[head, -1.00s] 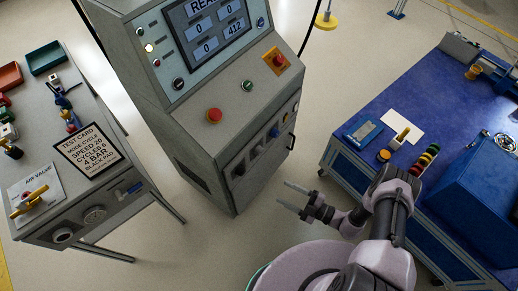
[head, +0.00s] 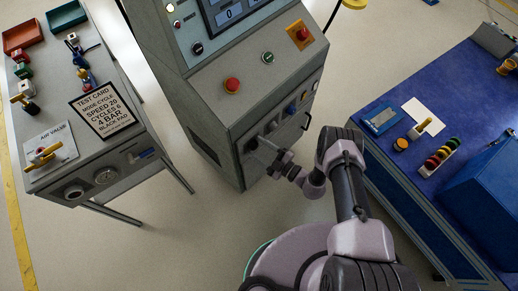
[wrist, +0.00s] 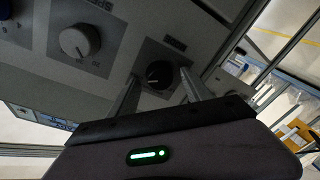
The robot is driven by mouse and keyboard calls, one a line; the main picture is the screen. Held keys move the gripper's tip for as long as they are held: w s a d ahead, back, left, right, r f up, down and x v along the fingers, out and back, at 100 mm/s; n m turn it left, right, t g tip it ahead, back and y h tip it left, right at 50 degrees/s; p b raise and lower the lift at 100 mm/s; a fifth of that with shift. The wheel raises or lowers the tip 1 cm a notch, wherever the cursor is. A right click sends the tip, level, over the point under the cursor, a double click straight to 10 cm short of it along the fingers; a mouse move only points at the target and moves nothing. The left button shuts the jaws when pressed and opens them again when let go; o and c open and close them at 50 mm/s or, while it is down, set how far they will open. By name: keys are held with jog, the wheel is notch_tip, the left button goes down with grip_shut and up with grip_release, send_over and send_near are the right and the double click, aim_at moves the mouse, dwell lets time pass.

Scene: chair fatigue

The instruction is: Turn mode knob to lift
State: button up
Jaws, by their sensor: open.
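In the head view my gripper (head: 264,148) is at the cabinet's lower front panel and partly hides the knobs there.
The console's sloped top carries a red mushroom button (head: 232,85), a green button (head: 268,58) and a red button on yellow (head: 303,34). A test card (head: 100,115) lies on the left bench. A blue-topped bench (head: 470,95) stands right.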

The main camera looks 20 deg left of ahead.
grip_shut()
jog(key=shift+n, duration=0.3)
jog(key=shift+n+b, duration=0.65)
jog(key=shift+n, duration=0.25)
jog(key=n+b, duration=0.1)
jog(key=n, duration=0.2)
jog(key=shift+h, duration=0.3)
jog(key=n, duration=0.6)
jog(key=shift+s+h+b, duration=0.15)
jog(key=shift+h+b, duration=0.15)
jog(key=shift+h, duration=0.1)
jog(key=n+t, duration=0.1)
jog(key=n, duration=0.5)
jog(key=shift+h, duration=0.3)
jog(key=shift+n+t+p, duration=0.3)
jog(key=shift+n+t, duration=0.3)
jog(key=shift+n, duration=1.7)
